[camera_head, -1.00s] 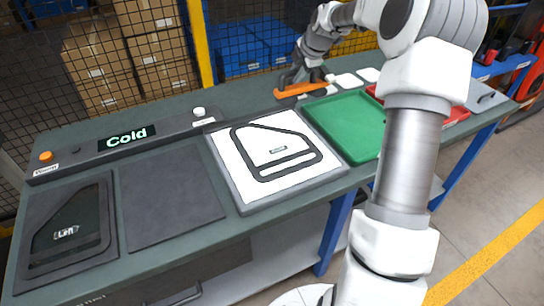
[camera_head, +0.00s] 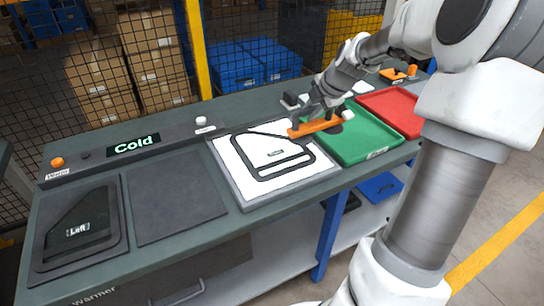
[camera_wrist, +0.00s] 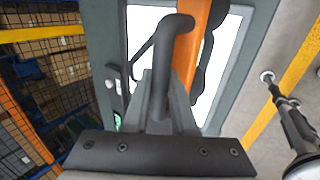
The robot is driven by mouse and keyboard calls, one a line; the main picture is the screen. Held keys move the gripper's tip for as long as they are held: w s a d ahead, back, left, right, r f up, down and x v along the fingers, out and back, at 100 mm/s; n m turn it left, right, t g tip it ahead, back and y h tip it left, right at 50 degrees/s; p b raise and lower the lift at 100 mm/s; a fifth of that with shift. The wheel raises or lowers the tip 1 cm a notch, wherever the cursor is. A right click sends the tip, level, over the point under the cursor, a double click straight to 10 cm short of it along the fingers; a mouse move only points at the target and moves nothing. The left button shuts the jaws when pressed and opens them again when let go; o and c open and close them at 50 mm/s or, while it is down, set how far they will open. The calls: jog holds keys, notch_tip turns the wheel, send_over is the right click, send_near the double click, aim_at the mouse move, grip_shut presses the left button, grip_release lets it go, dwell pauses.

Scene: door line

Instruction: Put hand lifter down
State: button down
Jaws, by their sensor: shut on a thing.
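The hand lifter (camera_head: 318,127) is an orange bar with dark cups near its ends. My gripper (camera_head: 318,108) is shut on its dark handle (camera_wrist: 172,60) and holds it over the border between the white lightbox (camera_head: 228,172) and the green tray (camera_head: 372,150). The orange bar also shows in the wrist view (camera_wrist: 192,45), behind the handle. A dark door-shaped outline lies on the lightbox below. I cannot tell whether the lifter's cups touch anything.
A black tray with a panel marked "Left" (camera_head: 78,230) and a bare dark pad (camera_head: 176,195) lie to the left. A display reads "Cold" (camera_head: 132,146). A red tray (camera_head: 395,108) lies right of the green one. A mesh fence (camera_head: 140,60) stands behind the bench.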

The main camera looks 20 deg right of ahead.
jog(key=shift+w+a+f+b, duration=0.25)
jog(key=shift+w+a+f, duration=1.1)
jog(key=shift+f, duration=0.45)
jog(key=shift+w+a+f+b, duration=0.2)
jog(key=shift+w+a+f, duration=1)
jog(key=shift+a+f, duration=0.5)
jog(key=shift+w+a+f+b, duration=0.25)
jog(key=shift+w+a+f, duration=1.05)
jog(key=shift+f, duration=0.65)
jog(key=shift+f, duration=0.1)
jog(key=c, duration=1.2)
grip_release()
jog(key=shift+s+f, duration=0.1)
jog(key=shift+f, duration=0.05)
jog(key=o, duration=0.5)
jog(key=shift+c, duration=0.2)
jog(key=shift+r, duration=0.4)
jog(key=p+v, duration=0.1)
jog(key=v, duration=1)
jog(key=shift+s+r, duration=0.25)
